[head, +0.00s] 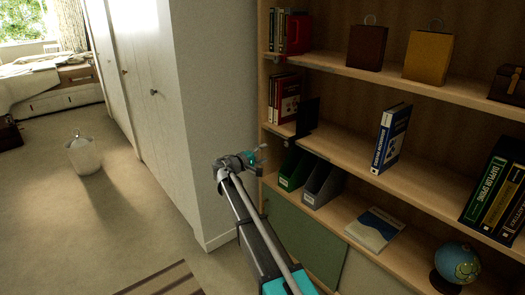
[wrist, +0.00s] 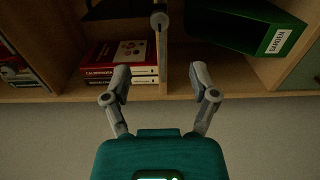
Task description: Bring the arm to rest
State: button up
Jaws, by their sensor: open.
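My gripper (head: 256,158) is at the end of my raised arm, in front of the left end of the bookcase (head: 425,205). In the head view it shows small, beside the white wall corner. In the wrist view my gripper (wrist: 160,74) has its grey fingers spread wide with nothing between them. Behind the fingers are red books (wrist: 118,58) and a green file holder (wrist: 245,30) on the shelves. The fingers look apart from the books.
The bookcase also holds an upright blue book (head: 391,138), a flat book (head: 375,229), a grey file holder (head: 322,184) and a globe (head: 457,263). A white wall (head: 222,90) stands close left of my arm. A lidded bin (head: 83,155) stands on the open floor.

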jog(key=s+d+f+m+g+y, duration=0.2)
jog(key=s+d+f+g+y, duration=0.15)
jog(key=s+d+f, duration=0.45)
jog(key=s+d+f+m+g+y, duration=0.2)
jog(key=s+d+f+g, duration=0.25)
jog(key=s, duration=0.55)
jog(key=s+f+m+g+y, duration=0.1)
jog(key=s+f+m+y, duration=0.3)
jog(key=s, duration=0.6)
jog(key=s+f+n+g+y, duration=0.15)
jog(key=s+y, duration=0.35)
jog(key=s, duration=0.6)
notch_tip(320, 180, up, 30)
jog(key=p, duration=3.1)
jog(key=shift+w+a+r+m, duration=0.25)
jog(key=shift+w+m, duration=0.1)
jog(key=shift+m, duration=0.1)
